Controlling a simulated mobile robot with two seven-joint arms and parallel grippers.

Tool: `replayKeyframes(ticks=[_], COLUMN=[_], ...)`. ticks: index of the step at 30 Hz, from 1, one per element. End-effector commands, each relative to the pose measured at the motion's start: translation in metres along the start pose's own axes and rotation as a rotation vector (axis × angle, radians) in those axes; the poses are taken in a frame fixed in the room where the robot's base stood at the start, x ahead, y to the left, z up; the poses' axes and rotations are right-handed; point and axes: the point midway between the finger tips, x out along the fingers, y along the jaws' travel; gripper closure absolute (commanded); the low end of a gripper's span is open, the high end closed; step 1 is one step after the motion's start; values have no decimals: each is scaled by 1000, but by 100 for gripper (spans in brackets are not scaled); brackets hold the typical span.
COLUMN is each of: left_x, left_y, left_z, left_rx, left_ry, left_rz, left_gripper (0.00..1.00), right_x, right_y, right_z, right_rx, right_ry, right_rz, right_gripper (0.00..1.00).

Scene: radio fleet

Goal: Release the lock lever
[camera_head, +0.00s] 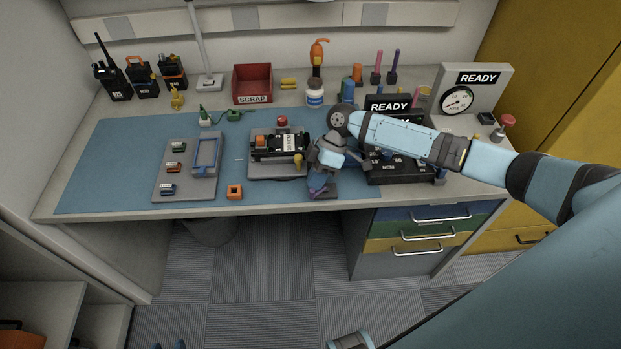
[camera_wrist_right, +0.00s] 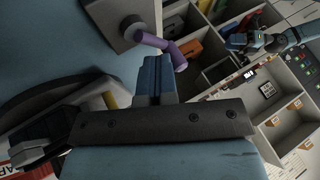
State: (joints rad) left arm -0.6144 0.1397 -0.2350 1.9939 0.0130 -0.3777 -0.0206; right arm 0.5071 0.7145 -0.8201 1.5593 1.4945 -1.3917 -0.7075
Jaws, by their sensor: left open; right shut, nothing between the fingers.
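The purple lock lever (camera_head: 317,183) stands at the bench's front edge, right of the radio fixture, partly hidden by my right gripper. In the right wrist view the lever (camera_wrist_right: 168,47) is a bent purple rod running from a round pivot on a grey block (camera_wrist_right: 118,22). My right gripper (camera_head: 318,176) points down at the lever. Its blue fingers (camera_wrist_right: 155,68) are shut and empty, close beside the lever; I cannot tell whether they touch. My left gripper (camera_head: 168,345) shows only two blue fingertips, apart, at the bottom edge, away from the bench.
A black radio (camera_head: 281,144) lies in the grey fixture (camera_head: 262,172), left of my right gripper. A black charger unit (camera_head: 400,172) stands close on the right. Blue mat (camera_head: 105,175) is clear at far left.

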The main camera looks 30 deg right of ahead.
Motion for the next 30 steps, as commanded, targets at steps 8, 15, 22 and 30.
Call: replayKeyframes(ticks=[8,15,22,30], left_x=[0,0,0,0], left_y=[0,0,0,0], left_z=[0,0,0,0], left_rx=[0,0,0,0], left_ry=[0,1,1,0], left_rz=[0,0,0,0], left_gripper=[57,57,57,57], right_x=[2,3,-1,-7], right_y=[-5,-5,-2,4], right_z=[0,1,4,10], right_rx=[-171,-182,-180,-180], right_ry=[-91,-98,-98,-97], right_rz=[-92,-97,-96,-96], right_gripper=[100,100,100,100])
